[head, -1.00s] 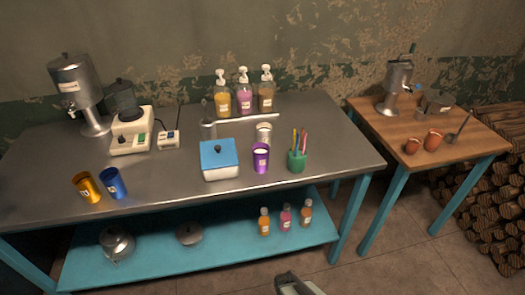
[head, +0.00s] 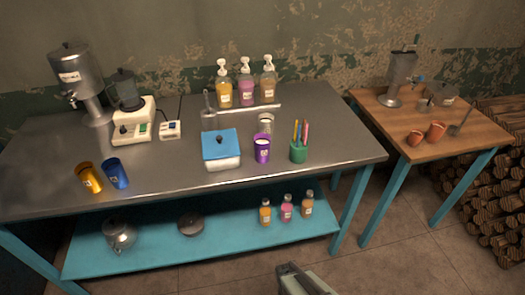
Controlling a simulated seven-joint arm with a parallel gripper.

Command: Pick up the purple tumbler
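The purple tumbler (head: 262,152) stands upright on the metal table (head: 330,150), right of the middle, with something white inside near its rim. A white box with a blue lid (head: 221,146) stands close to its left. A green holder (head: 298,152) with coloured sticks stands to its right. A clear glass (head: 266,123) is just behind it. Part of my gripper or arm (head: 298,280) shows at the bottom edge, in front of the table and well away from the tumbler. Its fingers cannot be made out.
Yellow (head: 90,178) and blue (head: 116,174) tumblers stand at the front left. A blender (head: 127,98) and a metal dispenser (head: 80,85) stand behind them. Pump bottles (head: 246,88) line the back. The table front between the blue tumbler and the box is clear.

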